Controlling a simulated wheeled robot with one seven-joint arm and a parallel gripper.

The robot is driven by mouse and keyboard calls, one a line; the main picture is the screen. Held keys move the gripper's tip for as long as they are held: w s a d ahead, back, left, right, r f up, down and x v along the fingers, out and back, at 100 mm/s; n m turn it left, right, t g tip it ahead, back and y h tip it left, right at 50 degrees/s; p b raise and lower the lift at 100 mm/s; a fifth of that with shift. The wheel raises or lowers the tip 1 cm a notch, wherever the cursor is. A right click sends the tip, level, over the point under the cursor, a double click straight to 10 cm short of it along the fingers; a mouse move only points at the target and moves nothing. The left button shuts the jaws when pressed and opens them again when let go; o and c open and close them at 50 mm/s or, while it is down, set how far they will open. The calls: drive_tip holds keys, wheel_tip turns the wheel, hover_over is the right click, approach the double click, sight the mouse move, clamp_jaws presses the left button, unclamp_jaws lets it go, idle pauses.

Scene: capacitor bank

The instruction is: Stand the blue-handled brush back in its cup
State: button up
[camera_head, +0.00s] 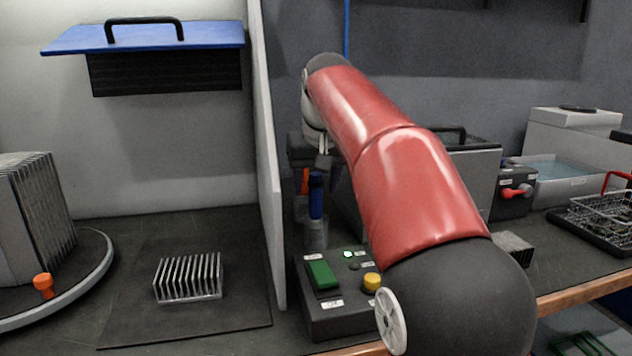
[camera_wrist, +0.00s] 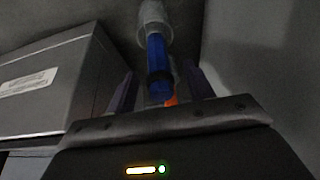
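The blue-handled brush (camera_head: 316,196) stands upright in the head view, its lower end in a grey, see-through cup (camera_head: 316,234). In the wrist view the blue handle (camera_wrist: 157,62) runs into the clear cup (camera_wrist: 153,17); the bristles cannot be made out. My gripper (camera_head: 326,172) is at the top of the handle. In the wrist view my gripper (camera_wrist: 160,92) has its two fingers apart, one on each side of the handle, with gaps visible. It looks open and not holding the brush. Whether the brush is fully seated is unclear.
An orange item (camera_head: 304,181) is close behind the brush. A control box (camera_head: 340,313) with green and yellow buttons stands in front of the cup. A pale upright panel (camera_head: 268,170) is close on the left. A grey box (camera_wrist: 50,85) fills the wrist view's left side.

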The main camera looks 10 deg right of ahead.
drive_tip(key=p+v, duration=0.2)
drive_tip(key=v, duration=0.5)
drive_tip(key=shift+r, duration=0.4)
drive_tip(key=shift+s, duration=0.25)
idle(0.3)
